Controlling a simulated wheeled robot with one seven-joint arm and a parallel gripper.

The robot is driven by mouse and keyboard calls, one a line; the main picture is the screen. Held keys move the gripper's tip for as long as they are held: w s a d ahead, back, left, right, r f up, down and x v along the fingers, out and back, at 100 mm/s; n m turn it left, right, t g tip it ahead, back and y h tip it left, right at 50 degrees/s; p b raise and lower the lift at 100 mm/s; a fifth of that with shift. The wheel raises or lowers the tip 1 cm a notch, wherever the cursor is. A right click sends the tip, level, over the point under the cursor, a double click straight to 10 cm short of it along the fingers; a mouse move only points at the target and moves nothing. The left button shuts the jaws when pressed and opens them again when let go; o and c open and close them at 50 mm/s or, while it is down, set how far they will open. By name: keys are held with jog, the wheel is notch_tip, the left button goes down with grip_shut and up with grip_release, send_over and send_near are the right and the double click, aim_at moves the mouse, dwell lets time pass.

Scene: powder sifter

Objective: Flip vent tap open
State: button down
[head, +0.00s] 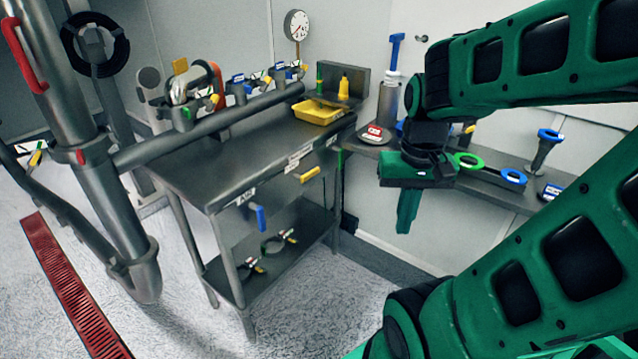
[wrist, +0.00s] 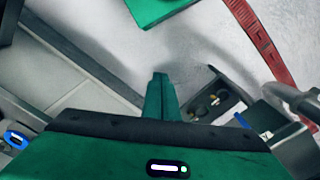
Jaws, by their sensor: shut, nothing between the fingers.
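My gripper (head: 405,222) is green and hangs with its fingers pointing down, right of the steel table and in front of the wall shelf. Its fingers are together and empty, and in the wrist view they point at the floor (wrist: 160,78). Several small blue-handled fittings (head: 240,84) sit along the horizontal pipe, to the left of my gripper. A blue lever (head: 260,217) and a yellow lever (head: 310,174) stick out from the table's front edge. I cannot tell which of these is the vent tap. My gripper touches none of them.
The steel table (head: 200,168) bears a yellow tray (head: 318,112) and a yellow bottle (head: 343,87). Clamps (head: 280,241) lie on its lower shelf. The wall shelf (head: 490,192) holds green and blue rings. A thick pipe (head: 100,190) stands at left by a red floor grate (head: 70,285).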

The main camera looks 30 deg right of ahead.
jog(key=w+d+f+m+t+y, duration=0.25)
jog(key=w+f+m, duration=0.45)
jog(key=w+f, duration=0.4)
jog(key=w+d+f+m+t+y, duration=0.1)
jog(key=w+f+m+t+y, duration=0.15)
jog(key=w+f+m, duration=0.6)
jog(key=w+d+m+t, duration=0.4)
jog(key=w+m, duration=0.1)
jog(key=w, duration=0.2)
jog(key=w+d+m+t, duration=0.3)
jog(key=w+m+t, duration=0.15)
jog(key=w, duration=0.25)
jog(key=f+x, duration=0.1)
jog(key=x, duration=0.9)
jog(key=shift+d+r, duration=0.2)
jog(key=shift+r, duration=1.95)
jog(key=shift+s+d, duration=0.1)
jog(key=shift+d, duration=0.05)
